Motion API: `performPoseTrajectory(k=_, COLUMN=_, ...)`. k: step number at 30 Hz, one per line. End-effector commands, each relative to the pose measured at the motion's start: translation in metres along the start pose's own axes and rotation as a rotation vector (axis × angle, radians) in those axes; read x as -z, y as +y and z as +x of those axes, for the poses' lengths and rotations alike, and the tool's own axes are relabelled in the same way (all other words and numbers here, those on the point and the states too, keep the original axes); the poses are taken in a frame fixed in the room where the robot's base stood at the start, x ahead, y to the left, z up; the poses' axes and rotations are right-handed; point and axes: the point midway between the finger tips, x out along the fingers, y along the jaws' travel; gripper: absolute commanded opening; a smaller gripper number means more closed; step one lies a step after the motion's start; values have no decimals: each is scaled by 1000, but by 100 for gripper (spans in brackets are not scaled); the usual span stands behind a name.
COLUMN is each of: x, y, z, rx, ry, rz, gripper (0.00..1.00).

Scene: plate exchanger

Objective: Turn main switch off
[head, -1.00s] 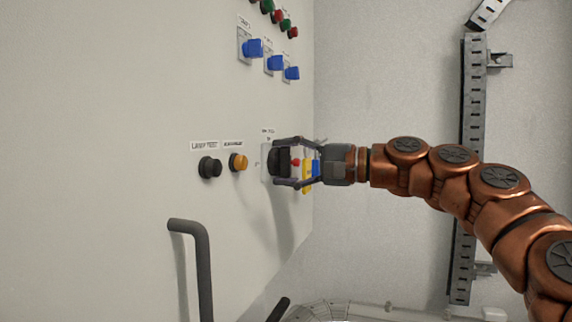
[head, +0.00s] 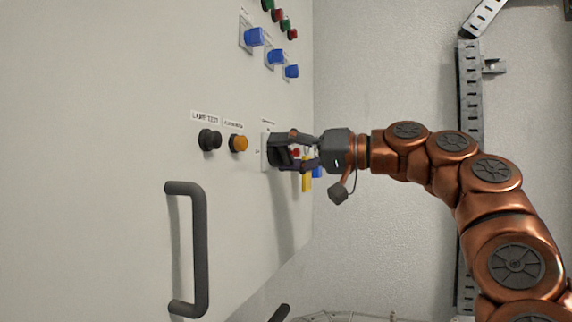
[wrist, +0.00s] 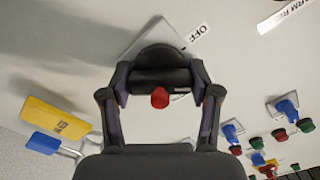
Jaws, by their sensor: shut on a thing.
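The main switch is a black rotary knob (head: 279,153) on a light square plate on the grey cabinet face. In the wrist view the black knob (wrist: 160,57) sits between my fingertips, with a small red part (wrist: 160,97) on its near side. My gripper (head: 290,150) is shut on the knob, one finger on each side; it also shows in the wrist view (wrist: 161,82). An "OFF" label (wrist: 198,35) shows beside the knob's upper right in the wrist view. My fingers partly hide the knob in the head view.
A black lamp-test button (head: 210,139) and an orange button (head: 238,143) are left of the switch. Blue switches (head: 253,37) are above. A dark door handle (head: 200,250) stands out below left. A yellow part (head: 307,175) shows just behind my gripper.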

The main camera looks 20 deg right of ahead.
Motion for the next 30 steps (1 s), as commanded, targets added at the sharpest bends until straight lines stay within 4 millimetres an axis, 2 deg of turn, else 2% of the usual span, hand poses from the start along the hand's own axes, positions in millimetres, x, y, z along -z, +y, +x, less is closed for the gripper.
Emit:
performPoseTrajectory(k=15, x=-1, y=1, z=0, rx=-2, ry=-1, rz=-467, gripper=27)
performPoseTrajectory(k=24, x=-1, y=1, z=0, rx=-1, ry=-3, rz=-643, gripper=27)
performPoseTrajectory(k=30, x=0, y=0, z=0, rx=-1, ry=-2, rz=-701, gripper=27)
